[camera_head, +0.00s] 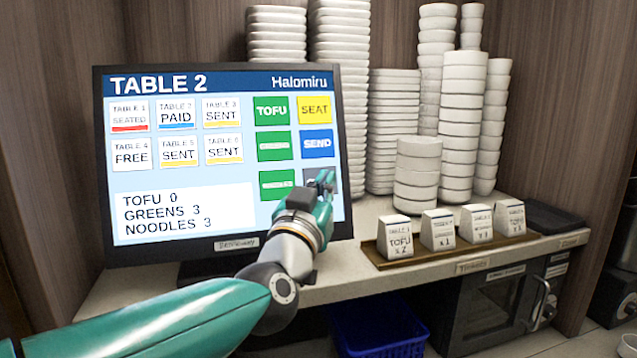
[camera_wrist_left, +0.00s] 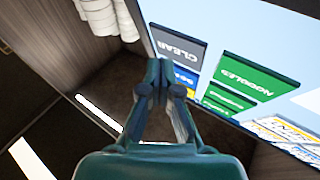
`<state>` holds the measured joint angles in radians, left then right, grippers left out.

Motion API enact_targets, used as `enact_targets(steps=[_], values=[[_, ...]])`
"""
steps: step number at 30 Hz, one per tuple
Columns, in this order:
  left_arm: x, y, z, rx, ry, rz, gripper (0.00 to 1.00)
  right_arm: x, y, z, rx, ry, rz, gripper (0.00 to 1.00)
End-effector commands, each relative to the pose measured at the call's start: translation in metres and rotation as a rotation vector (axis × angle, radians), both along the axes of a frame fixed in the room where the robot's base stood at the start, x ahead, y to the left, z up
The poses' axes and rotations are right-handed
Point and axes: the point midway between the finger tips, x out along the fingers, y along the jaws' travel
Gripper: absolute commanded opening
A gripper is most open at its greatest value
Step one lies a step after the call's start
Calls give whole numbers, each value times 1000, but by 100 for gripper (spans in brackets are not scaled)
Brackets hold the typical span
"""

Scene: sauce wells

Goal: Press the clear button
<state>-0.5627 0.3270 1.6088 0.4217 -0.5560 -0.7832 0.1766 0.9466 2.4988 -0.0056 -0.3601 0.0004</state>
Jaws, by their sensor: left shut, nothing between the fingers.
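The screen (camera_head: 195,178) reads TABLE 2, with tofu 0, greens 3 and noodles 3. The grey clear button (camera_wrist_left: 180,46) shows with its label in the wrist view. In the head view my left gripper (camera_head: 325,179) covers most of this button at the screen's lower right. My left gripper is shut and empty; its fingertips (camera_wrist_left: 160,66) appear close to the button's edge in the wrist view. I cannot tell whether they touch it. The green noodles button (camera_wrist_left: 243,72) is beside it. My right gripper is not in view.
Above the clear button are the blue send button (camera_head: 317,144) and yellow seat button (camera_head: 314,110). Stacks of white bowls (camera_head: 416,175) stand right of the screen. A wooden tray (camera_head: 385,262) holds several labelled cards. A blue crate (camera_head: 378,330) sits below the counter.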

Motion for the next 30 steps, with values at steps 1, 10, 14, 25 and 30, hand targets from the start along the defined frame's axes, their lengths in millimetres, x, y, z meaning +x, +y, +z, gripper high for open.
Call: enact_targets(steps=[1, 10, 14, 25, 30], values=[[0, 0, 0, 0, 0, 0, 0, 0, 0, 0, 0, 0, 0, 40], [0, -1, 0, 0, 0, -1, 0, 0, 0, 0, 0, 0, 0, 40], [0, -1, 0, 0, 0, -1, 0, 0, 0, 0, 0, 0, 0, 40], [3, 1, -1, 0, 0, 0, 0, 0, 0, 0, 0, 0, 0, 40], [8, 2, -1, 0, 0, 0, 0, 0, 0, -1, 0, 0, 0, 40]])
